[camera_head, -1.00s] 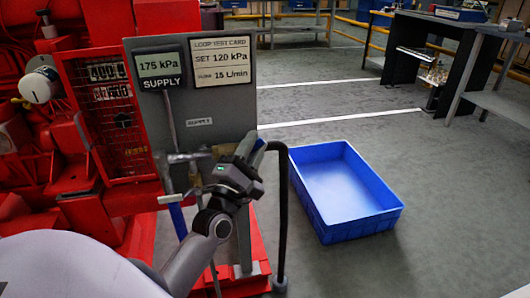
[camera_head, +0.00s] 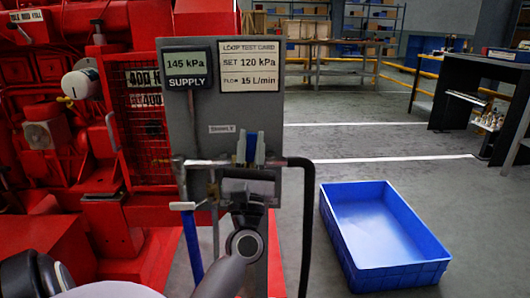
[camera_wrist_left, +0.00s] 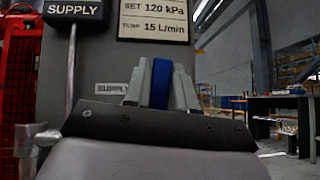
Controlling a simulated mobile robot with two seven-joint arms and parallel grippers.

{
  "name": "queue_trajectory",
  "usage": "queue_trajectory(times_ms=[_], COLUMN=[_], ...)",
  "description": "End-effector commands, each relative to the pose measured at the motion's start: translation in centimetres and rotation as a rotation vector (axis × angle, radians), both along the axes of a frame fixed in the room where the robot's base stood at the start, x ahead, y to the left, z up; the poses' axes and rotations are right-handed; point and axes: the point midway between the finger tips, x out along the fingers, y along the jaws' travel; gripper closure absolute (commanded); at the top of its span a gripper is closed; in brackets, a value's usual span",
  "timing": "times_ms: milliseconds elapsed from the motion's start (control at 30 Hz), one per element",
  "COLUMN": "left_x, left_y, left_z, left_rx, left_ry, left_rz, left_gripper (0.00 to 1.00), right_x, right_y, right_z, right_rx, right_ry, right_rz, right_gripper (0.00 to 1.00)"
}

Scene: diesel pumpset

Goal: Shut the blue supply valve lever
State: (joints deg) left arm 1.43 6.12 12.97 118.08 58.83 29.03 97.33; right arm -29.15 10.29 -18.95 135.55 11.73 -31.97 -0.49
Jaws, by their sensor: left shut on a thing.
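The blue supply valve lever (camera_head: 251,147) stands upright in front of the grey panel (camera_head: 262,112), below the small SUPPLY label (camera_head: 235,128). My left gripper (camera_head: 250,151) is shut on it, one pale finger on each side. The left wrist view also shows the blue lever (camera_wrist_left: 161,83) between the fingers of the left gripper (camera_wrist_left: 161,88). The gripper body hides the lever's lower part and the valve. The supply display (camera_head: 188,68) reads 145 kPa. The card (camera_head: 249,65) beside it says SET 120 kPa and 15 L/min. My right gripper is out of view.
A blue rod-like handle (camera_head: 192,242) hangs from the pipework left of my gripper. A black hose (camera_head: 308,220) bends down on the right. Red machinery (camera_head: 60,150) fills the left. An empty blue crate (camera_head: 400,278) sits on the floor at right.

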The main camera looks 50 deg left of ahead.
Motion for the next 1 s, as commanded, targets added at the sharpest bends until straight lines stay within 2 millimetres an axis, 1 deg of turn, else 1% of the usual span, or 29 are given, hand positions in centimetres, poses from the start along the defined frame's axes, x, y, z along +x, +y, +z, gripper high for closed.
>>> queue_trajectory(times_ms=[100,300,733,767,800,833,1000], left_x=[-0.9,-1.6,-1.7,-1.7,-1.7,-1.7,-1.7], left_y=[0.3,0.5,0.5,0.5,0.5,0.5,0.5], left_z=[-0.1,0.0,0.1,0.1,0.1,0.1,0.1], left_rx=[-0.03,-0.056,-0.059,-0.059,-0.059,-0.058,-0.058], left_ry=[-0.036,-0.066,-0.07,-0.07,-0.07,-0.069,-0.068], left_rz=[0.004,0.003,0.005,0.005,0.005,0.004,0.002], left_gripper=[1.0,1.0,1.0,0.68,0.55,0.53,0.53], right_x=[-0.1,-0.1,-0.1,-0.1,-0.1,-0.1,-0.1], right_y=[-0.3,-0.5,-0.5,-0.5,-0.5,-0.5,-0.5], right_z=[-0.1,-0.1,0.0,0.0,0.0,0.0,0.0], right_rx=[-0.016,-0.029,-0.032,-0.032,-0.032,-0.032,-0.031], right_ry=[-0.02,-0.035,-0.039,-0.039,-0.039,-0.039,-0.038], right_rz=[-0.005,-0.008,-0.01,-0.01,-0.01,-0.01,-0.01], right_gripper=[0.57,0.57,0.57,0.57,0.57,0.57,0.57])
